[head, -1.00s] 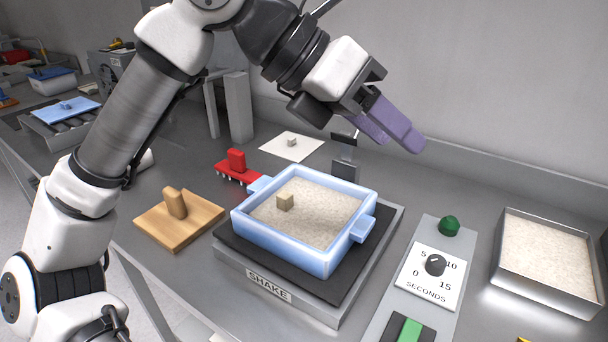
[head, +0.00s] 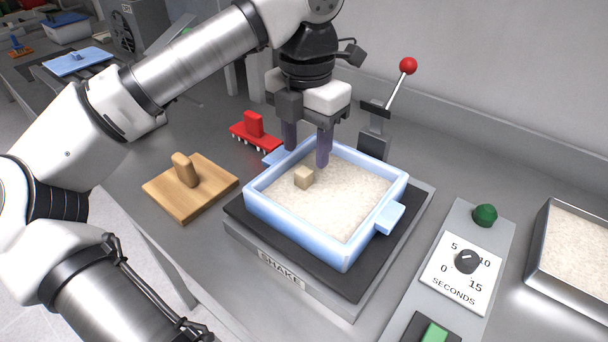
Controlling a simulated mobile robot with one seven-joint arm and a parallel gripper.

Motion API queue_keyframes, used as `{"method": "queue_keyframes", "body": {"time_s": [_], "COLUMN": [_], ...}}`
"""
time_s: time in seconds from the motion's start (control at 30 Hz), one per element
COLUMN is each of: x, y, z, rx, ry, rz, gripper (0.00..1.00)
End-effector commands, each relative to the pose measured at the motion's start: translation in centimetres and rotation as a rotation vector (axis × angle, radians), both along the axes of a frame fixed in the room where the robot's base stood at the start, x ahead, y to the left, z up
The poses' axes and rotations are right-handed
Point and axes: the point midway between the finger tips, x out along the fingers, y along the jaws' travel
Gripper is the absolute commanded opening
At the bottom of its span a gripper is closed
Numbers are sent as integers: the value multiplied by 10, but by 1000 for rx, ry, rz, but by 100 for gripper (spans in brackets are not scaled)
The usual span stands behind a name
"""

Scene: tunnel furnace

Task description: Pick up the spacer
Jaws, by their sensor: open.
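A small beige cube (head: 304,177), which I take to be the spacer, sits on the pale granular bed (head: 345,200) in the light-blue tray (head: 300,232), toward its far left. My gripper (head: 307,155) points down over the tray's far left part. Its two purple fingers are apart with nothing between them. The fingertips appear behind the cube and apart from it; their exact height above the bed is hard to tell.
The tray stands on a black-topped shaker (head: 283,272) marked SHAKE. A wooden block with a handle (head: 190,188) and a red toothed tool (head: 255,133) lie left. A red-knobbed lever (head: 407,66) stands behind, a dial panel (head: 462,270) and metal tray (head: 575,245) right.

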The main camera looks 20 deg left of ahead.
Motion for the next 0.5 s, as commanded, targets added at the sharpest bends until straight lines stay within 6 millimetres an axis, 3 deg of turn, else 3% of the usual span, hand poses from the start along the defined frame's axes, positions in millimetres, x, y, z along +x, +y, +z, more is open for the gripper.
{"method": "queue_keyframes", "body": {"time_s": [0.17, 0.5], "x": [0, 1], "y": [1, 4], "z": [-12, -55], "rx": [-2, -3], "ry": [0, -1], "rz": [-1, -1], "gripper": [47, 47]}}
